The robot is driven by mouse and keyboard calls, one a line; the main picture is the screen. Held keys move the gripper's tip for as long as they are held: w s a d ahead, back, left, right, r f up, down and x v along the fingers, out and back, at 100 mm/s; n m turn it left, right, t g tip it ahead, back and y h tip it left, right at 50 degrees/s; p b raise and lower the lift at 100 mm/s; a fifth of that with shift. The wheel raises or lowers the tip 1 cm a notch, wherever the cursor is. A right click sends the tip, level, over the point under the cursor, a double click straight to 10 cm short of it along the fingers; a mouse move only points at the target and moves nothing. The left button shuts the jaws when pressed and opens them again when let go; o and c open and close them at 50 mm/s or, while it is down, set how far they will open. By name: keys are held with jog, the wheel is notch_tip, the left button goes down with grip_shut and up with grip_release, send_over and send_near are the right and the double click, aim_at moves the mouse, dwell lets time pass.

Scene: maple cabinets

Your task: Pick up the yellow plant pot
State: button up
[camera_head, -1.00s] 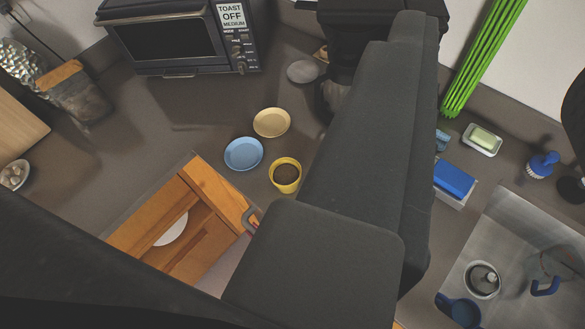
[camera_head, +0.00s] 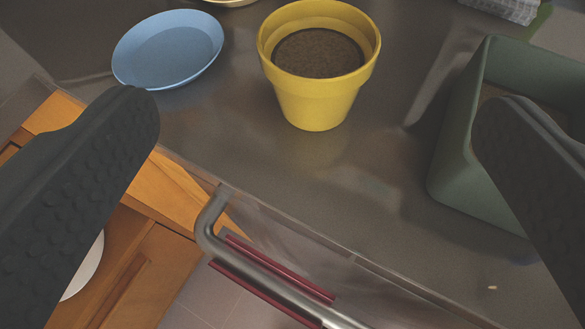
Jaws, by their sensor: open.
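The yellow plant pot (camera_head: 320,103) stands upright on the grey counter, filled with dark soil. It is at the upper middle of the view. My gripper (camera_head: 315,105) is open, with one dark finger at the left and one at the right. The pot shows in the gap between the fingers and beyond their tips. Neither finger appears to touch it. The right fingertip overlaps a green-grey bin in the picture.
A blue plate (camera_head: 168,48) lies left of the pot. A green-grey bin (camera_head: 455,150) stands to the right.

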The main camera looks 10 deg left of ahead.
aim_at(314, 79)
jog(key=w+f, duration=0.1)
jog(key=w, duration=0.1)
jog(key=w+f, duration=0.4)
jog(key=shift+w+a+f+b, duration=0.2)
jog(key=shift+a+b, duration=0.1)
jog(key=shift+a, duration=0.1)
jog(key=shift+b+x, duration=0.35)
jog(key=shift+x, duration=2.75)
jog(key=shift+w+d+r, duration=0.1)
jog(key=shift+r, duration=0.2)
jog(key=c, duration=1.2)
